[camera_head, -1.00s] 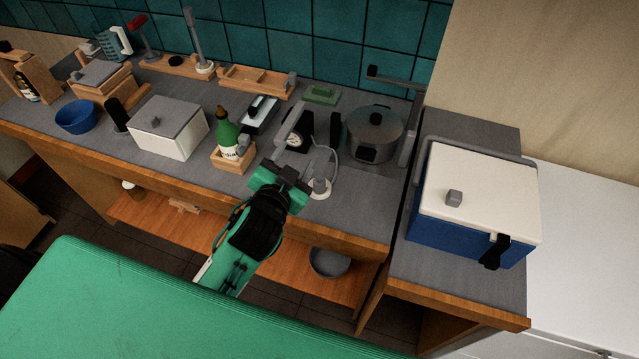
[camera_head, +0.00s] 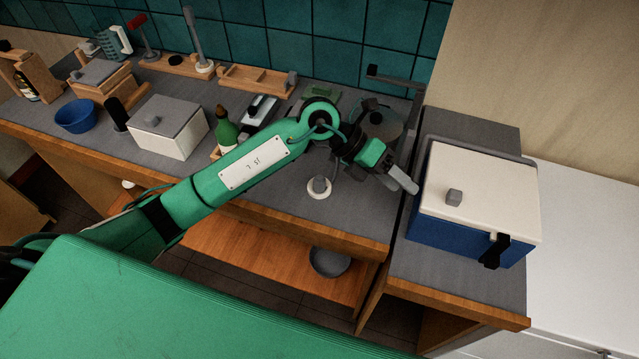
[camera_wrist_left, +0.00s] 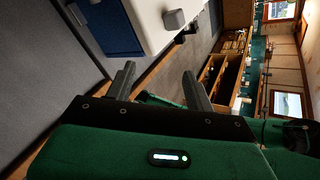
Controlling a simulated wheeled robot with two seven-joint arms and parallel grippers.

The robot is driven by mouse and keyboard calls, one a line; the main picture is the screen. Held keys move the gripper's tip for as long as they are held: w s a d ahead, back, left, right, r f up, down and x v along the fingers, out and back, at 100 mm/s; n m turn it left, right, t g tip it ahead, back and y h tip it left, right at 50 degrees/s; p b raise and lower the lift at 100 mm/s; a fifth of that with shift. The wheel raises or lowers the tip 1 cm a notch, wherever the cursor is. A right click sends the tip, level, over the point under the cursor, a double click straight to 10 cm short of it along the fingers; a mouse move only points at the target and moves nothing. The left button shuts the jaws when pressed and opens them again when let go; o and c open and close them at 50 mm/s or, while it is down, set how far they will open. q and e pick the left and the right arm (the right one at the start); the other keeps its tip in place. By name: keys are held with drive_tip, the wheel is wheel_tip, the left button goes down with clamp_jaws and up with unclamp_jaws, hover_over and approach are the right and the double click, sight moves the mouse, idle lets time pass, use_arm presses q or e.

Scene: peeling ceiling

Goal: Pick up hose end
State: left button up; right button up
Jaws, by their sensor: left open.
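A small round white-and-grey holder (camera_head: 319,187) stands on the counter below my raised forearm. The thin hose that looped up from it is mostly hidden behind my arm, and I cannot make out its end clearly. My left gripper (camera_head: 400,177) is to the right of the holder, above the counter's right end and close to the blue box. It is open, and in the left wrist view its two fingers (camera_wrist_left: 158,84) are spread with nothing between them. My right gripper is not in view.
A blue box with a white lid (camera_head: 480,195) stands right of my left gripper. A grey pot (camera_head: 388,125) is partly hidden behind my wrist. A green bottle (camera_head: 226,132) and a white box (camera_head: 168,128) stand left. The counter's front strip is fairly clear.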

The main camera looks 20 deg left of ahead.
use_arm(q)
drive_tip(key=w+a+f+y, duration=0.3)
drive_tip(key=w+a+y, duration=0.1)
drive_tip(key=a+y, duration=0.25)
drive_tip(key=n+t+y, duration=0.1)
drive_tip(key=y, duration=0.4)
approach(320, 179)
wheel_tip(320, 179, down, 5)
drive_tip(key=p, duration=0.2)
drive_tip(key=shift+f+p, duration=0.25)
drive_tip(key=shift+p, duration=0.15)
drive_tip(key=shift+s+f+p, duration=0.1)
drive_tip(key=shift+f+p, duration=0.35)
drive_tip(key=shift+p, duration=0.05)
wheel_tip(320, 179, down, 4)
drive_tip(key=shift+s+a+p, duration=0.1)
drive_tip(key=shift+a+p, duration=0.05)
drive_tip(key=shift+p, duration=0.95)
drive_tip(key=shift+f, duration=0.25)
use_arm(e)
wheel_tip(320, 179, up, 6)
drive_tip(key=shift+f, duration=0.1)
use_arm(q)
drive_tip(key=c, duration=0.9)
drive_tip(key=shift+c, duration=0.7)
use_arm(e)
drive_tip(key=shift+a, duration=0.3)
use_arm(q)
drive_tip(key=shift+r, duration=0.1)
